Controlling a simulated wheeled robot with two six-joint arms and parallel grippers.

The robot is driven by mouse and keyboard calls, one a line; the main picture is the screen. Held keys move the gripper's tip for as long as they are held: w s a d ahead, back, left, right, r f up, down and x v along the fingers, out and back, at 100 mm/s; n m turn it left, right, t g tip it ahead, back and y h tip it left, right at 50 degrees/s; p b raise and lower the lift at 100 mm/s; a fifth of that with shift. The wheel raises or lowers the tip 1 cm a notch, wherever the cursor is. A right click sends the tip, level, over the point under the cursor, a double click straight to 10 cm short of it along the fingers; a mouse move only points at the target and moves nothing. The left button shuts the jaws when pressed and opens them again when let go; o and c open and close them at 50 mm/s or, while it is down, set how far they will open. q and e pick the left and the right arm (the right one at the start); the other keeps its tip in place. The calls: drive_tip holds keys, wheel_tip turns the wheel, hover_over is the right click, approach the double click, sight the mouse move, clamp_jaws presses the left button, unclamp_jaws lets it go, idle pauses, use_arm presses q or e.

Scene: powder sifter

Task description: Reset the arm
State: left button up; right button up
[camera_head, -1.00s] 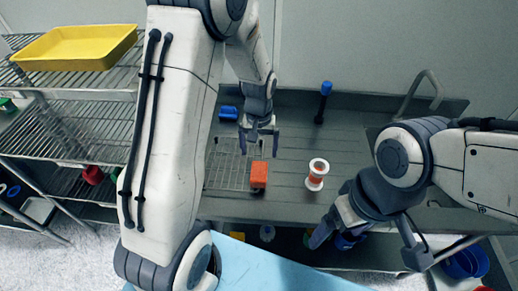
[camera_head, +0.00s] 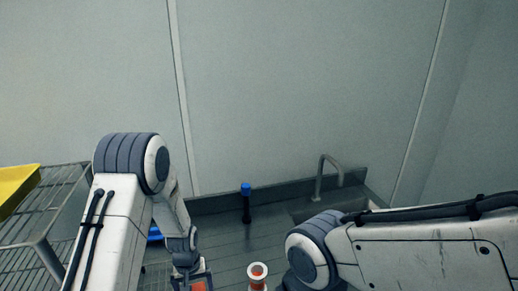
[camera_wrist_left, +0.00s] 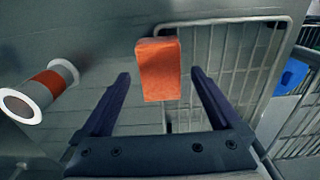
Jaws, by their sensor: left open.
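My left gripper (camera_wrist_left: 160,74) is open in the left wrist view, its two dark fingers apart. An orange block (camera_wrist_left: 158,68) stands ahead in the gap between the fingertips, and nothing is gripped. In the head view my left gripper (camera_head: 192,278) hangs over the counter at the bottom edge, with part of the orange block (camera_head: 198,287) showing below it. My right arm comes in from the right, but its gripper is below the head view.
A white spool with an orange band (camera_head: 257,277) is on the counter (camera_head: 225,243). A blue-capped dark bottle (camera_head: 246,205) stands behind it. A faucet (camera_head: 320,178) is at the back right. A yellow tray (camera_head: 14,188) is on the left rack. A wire grid (camera_wrist_left: 220,70) lies beside the block.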

use_arm(q)
wheel_tip(320, 180, down, 3)
drive_tip(key=shift+r+p, duration=0.2)
drive_tip(key=shift+p, duration=0.15)
drive_tip(key=shift+f, duration=0.4)
drive_tip(key=shift+w+r+b, duration=0.1)
drive_tip(key=shift+r+b, duration=0.2)
drive_tip(key=shift+r, duration=0.6)
